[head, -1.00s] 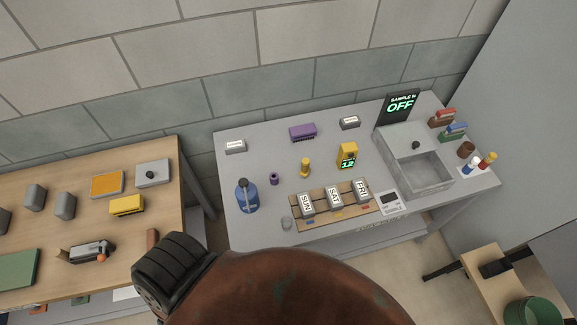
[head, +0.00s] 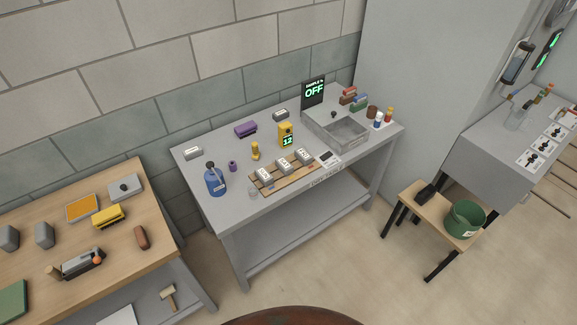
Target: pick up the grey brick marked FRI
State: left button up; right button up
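The grey brick marked FRI (head: 304,156) is the rightmost of three labelled grey bricks standing tilted on a wooden rack (head: 285,181). Its lettering is too small to read now, but it was readable one second ago. The SAT brick (head: 284,164) is in the middle and the SUN brick (head: 264,173) is at the left. The rack lies near the front edge of the grey bench (head: 210,185). Neither of my grippers is in view, so nothing is seen touching the bricks.
A yellow device showing 12 (head: 286,135) stands behind the rack. A blue bottle (head: 214,181) is left of it, and a grey basin (head: 347,132) is right. A wooden table (head: 122,234) is at left; a stool with a green bucket (head: 465,218) is at right. Floor between is clear.

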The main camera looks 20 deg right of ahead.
aim_at(302, 154)
jog(key=z, duration=0.6)
jog(key=i, duration=0.5)
jog(key=z, duration=0.6)
jog(key=i, duration=1.2)
jog(key=u, duration=0.8)
